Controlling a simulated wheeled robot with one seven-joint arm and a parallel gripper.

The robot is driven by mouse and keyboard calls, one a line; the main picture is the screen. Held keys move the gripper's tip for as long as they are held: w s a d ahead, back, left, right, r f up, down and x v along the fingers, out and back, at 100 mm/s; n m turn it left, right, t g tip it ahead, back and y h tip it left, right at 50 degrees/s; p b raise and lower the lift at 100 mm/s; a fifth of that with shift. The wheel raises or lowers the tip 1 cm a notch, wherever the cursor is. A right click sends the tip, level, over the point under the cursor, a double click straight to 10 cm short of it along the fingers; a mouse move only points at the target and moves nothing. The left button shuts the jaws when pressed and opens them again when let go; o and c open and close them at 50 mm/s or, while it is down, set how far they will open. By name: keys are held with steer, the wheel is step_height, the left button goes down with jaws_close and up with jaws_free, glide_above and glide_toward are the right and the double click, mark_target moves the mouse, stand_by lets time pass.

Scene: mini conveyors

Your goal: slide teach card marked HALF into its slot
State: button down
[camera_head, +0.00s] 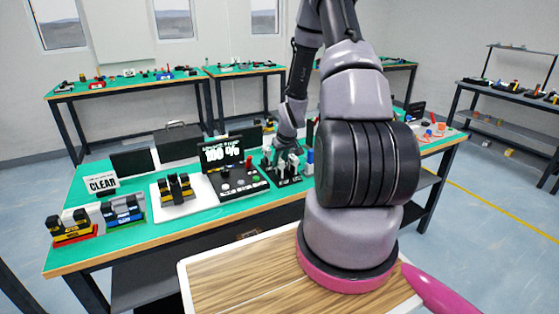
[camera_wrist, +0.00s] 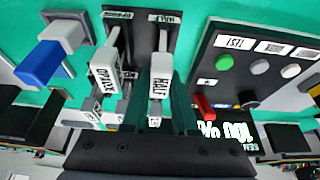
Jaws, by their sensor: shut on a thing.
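The white teach card marked HALF (camera_wrist: 160,85) is in my gripper (camera_wrist: 157,108), between its two dark fingers, in the wrist view. The card's far end points at a dark plate with a label reading HALF (camera_wrist: 168,18). I cannot tell whether the card's end is in a slot. A second white card (camera_wrist: 103,72) stands beside it on the left, its lettering hard to read. In the head view, my gripper (camera_head: 286,150) is low over the black card holder (camera_head: 285,180), and the HALF card is too small to tell there.
A black control panel (camera_head: 240,185) with buttons and a lit screen (camera_head: 222,150) stands left of the holder; it shows in the wrist view (camera_wrist: 230,45) close on the right. A blue-tipped white block (camera_wrist: 48,55) is at the left there. Small conveyor models stand farther left.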

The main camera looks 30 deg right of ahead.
steer(key=c, duration=0.6)
jaws_free()
steer(key=v, duration=1)
steer(key=shift+s+r, duration=0.25)
steer(key=shift+r, duration=0.1)
